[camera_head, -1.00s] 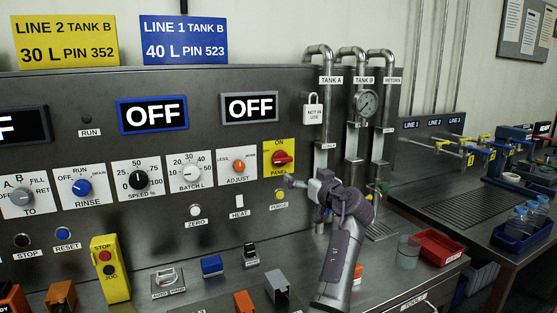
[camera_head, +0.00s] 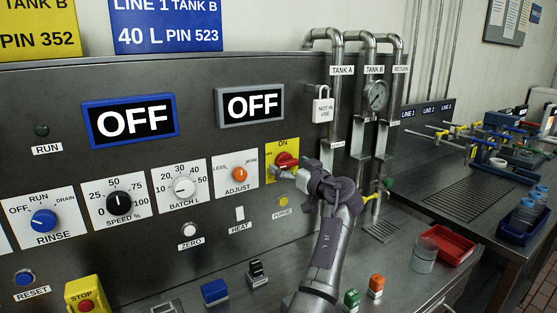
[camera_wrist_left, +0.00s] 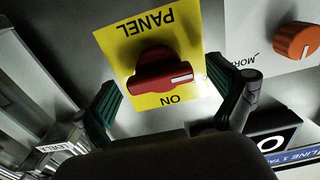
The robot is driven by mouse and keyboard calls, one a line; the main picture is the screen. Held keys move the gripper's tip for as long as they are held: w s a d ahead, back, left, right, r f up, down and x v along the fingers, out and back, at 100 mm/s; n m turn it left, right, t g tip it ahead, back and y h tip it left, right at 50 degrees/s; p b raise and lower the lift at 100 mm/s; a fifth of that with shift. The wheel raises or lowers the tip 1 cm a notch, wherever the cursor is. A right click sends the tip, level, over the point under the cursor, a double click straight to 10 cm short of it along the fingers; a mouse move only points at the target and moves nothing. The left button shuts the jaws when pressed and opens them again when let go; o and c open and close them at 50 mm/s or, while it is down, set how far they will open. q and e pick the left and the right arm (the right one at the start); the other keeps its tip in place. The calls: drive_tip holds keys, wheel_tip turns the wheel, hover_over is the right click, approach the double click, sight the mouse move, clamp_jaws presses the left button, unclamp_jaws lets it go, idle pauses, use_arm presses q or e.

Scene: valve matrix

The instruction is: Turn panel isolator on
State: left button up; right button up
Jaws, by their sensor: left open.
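The panel isolator is a red rotary knob (camera_head: 287,160) on a yellow plate (camera_head: 269,174) marked ON at the top. In the left wrist view the plate appears upside down, and the red knob (camera_wrist_left: 160,75) has its handle nearly level. Its white mark points to the picture's right, away from the ON lettering. My left gripper (camera_head: 290,174) is at the plate, over its lower right part. In the wrist view my left gripper (camera_wrist_left: 165,88) is open, with one green-padded finger on each side of the knob. Contact is not clear. My right gripper is not in view.
An orange ADJUST knob (camera_head: 239,174) is left of the plate. A PURGE button (camera_head: 283,201) sits just below it. Steel pipes and a gauge (camera_head: 376,95) stand to the right. Two displays (camera_head: 249,104) read OFF. Small blocks and a red tray (camera_head: 447,246) are on the bench.

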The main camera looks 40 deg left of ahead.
use_arm(q)
drive_tip(key=shift+d+r, duration=0.15)
drive_tip(key=shift+c, duration=0.7)
drive_tip(key=c, duration=1)
